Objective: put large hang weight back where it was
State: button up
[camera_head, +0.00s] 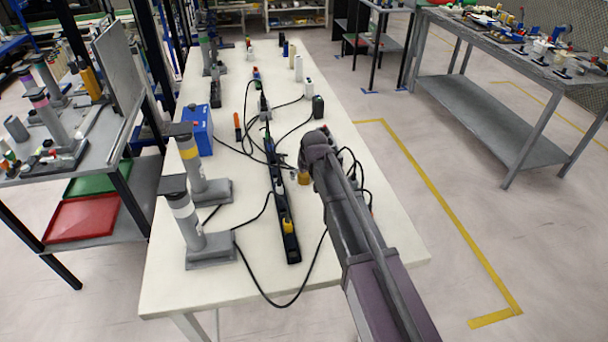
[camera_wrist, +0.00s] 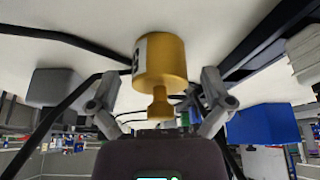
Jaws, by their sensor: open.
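The large hang weight is a brass-gold cylinder with a narrower neck and knob. In the wrist view the weight (camera_wrist: 160,62) is in the centre, with a dark-marked white label on its side and its knob towards me. My gripper (camera_wrist: 160,92) is open, with one finger on each side of the knob and visible gaps between. In the head view the weight (camera_head: 304,178) shows as a small gold patch on the white table, just left of my arm's end. My arm hides most of the fingers there.
A black power strip (camera_head: 283,215) with cables lies just left of the weight. Two grey posts on bases (camera_head: 207,247) and a blue box (camera_head: 198,130) stand further left. A dark bottle (camera_head: 318,107) stands behind.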

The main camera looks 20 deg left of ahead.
jog(key=p+v, duration=1.1)
jog(key=v, duration=0.1)
dwell(0.5)
jog(key=shift+r, duration=0.1)
dwell(0.8)
jog(key=s+d+m+g+h, duration=0.1)
jog(key=s+d, duration=0.3)
jog(key=d, duration=0.9)
jog(key=s+d+f+m+g+h, duration=0.1)
jog(key=s+d+m, duration=0.3)
jog(key=d, duration=0.9)
jog(key=s+d+m+g+h, duration=0.1)
jog(key=s+d+m, duration=0.2)
jog(key=d, duration=1.1)
jog(key=shift+s+f, duration=0.2)
jog(key=shift+s, duration=0.95)
